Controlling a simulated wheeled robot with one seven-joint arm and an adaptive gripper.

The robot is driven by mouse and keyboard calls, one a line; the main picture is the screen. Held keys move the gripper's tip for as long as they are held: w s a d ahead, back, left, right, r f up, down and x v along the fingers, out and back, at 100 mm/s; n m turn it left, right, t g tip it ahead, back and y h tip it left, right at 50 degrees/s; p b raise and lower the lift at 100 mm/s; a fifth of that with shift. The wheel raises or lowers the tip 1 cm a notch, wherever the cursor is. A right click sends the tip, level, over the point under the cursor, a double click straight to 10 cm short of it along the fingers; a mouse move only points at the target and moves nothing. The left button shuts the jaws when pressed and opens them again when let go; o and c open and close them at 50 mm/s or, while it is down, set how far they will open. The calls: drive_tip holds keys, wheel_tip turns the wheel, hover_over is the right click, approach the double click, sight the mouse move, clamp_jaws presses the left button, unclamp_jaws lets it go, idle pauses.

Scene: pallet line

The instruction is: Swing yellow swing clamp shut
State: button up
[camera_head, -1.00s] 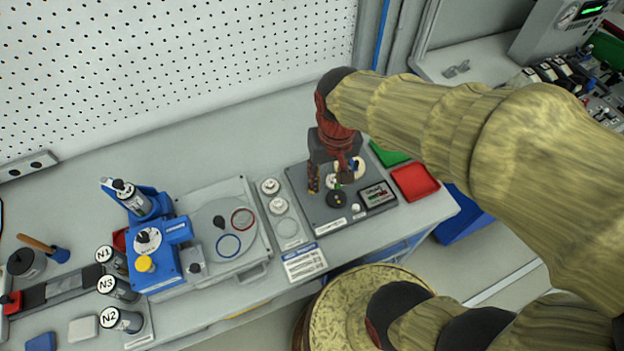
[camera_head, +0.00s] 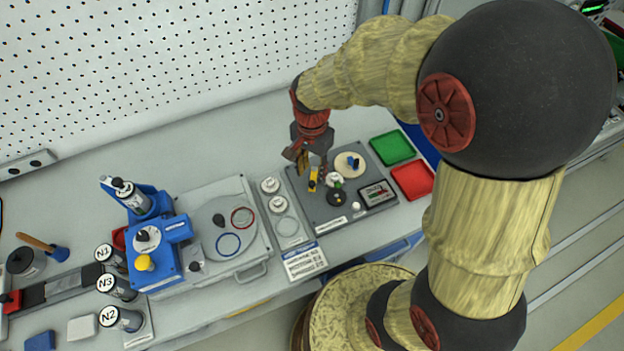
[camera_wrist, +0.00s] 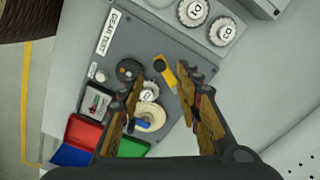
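The yellow swing clamp (camera_head: 313,180) is a small yellow bar on the dark grey gear test plate (camera_head: 325,214). In the wrist view the yellow swing clamp (camera_wrist: 165,71) lies near the upper middle, beside a white gear (camera_wrist: 147,93) and a black knob (camera_wrist: 129,70). My gripper (camera_head: 311,168) is over the left part of the plate, close to the clamp. In the wrist view my gripper (camera_wrist: 161,74) has its fingers wide apart, with the clamp appearing between the tips. I cannot tell whether a finger touches it.
A cream disc (camera_head: 350,164) with a blue knob and a small display (camera_head: 376,193) are on the plate. Green (camera_head: 392,148) and red (camera_head: 413,181) trays lie to its right. A strip with white gears (camera_head: 270,186) and a blue device (camera_head: 160,256) stand left.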

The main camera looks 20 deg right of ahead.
sight(312, 183)
wheel_tip(312, 183, down, 5)
drive_tip(key=shift+f+b, duration=0.15)
drive_tip(key=shift+b, duration=0.35)
drive_tip(key=c, duration=0.3)
clamp_jaws()
idle(0.5)
